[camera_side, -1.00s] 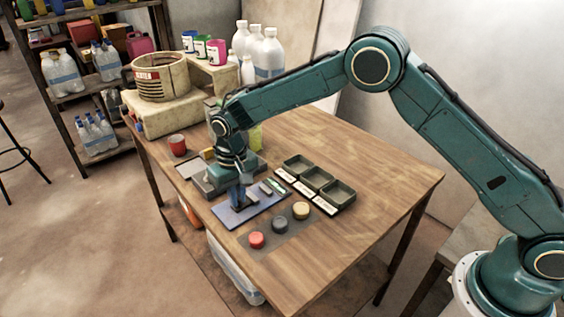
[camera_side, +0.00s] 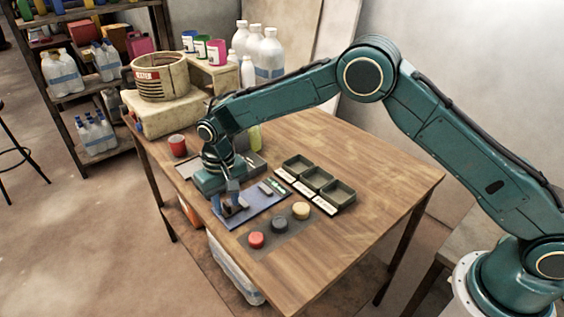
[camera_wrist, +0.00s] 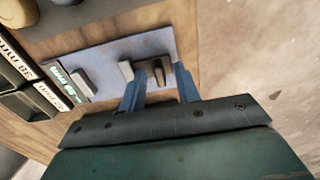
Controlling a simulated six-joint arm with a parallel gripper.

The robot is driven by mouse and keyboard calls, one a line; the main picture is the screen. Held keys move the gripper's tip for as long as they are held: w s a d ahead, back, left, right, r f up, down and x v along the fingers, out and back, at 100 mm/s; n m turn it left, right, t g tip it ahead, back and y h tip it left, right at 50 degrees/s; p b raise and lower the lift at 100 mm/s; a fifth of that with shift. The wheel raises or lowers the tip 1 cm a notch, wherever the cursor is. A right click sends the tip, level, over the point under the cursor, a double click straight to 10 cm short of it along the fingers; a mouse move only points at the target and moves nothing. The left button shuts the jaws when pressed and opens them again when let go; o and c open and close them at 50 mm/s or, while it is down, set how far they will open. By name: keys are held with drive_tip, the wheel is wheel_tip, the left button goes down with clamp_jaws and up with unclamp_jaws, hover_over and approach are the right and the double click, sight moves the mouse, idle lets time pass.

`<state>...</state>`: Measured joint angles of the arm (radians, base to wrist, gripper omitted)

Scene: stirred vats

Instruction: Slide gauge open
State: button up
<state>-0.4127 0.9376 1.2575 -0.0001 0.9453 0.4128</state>
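A flat blue-grey plate (camera_side: 262,207) lies on the table; it also shows in the wrist view (camera_wrist: 100,57). In the wrist view a light grey block (camera_wrist: 126,70) and a dark upright piece (camera_wrist: 157,70) stand near one end of it. A dark grey block (camera_wrist: 82,82) sits beside green-and-white labels (camera_wrist: 66,80) near the other end. No part is clearly marked as the gauge. My gripper (camera_wrist: 157,80) is open, its blue fingers apart over the plate, the dark piece showing between them. I cannot tell whether they touch it. My gripper (camera_side: 229,208) partly hides the plate's left end in the side view.
Three labelled dark trays (camera_side: 319,180) stand right of the plate. Red (camera_side: 256,240), dark grey (camera_side: 280,225) and yellow (camera_side: 301,210) round pieces sit in front. A red cup (camera_side: 177,145) and a beige drum (camera_side: 160,78) are behind. The table's right side is clear.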

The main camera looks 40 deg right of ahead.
sight(227, 203)
idle(0.3)
wheel_tip(227, 203, up, 14)
idle(0.8)
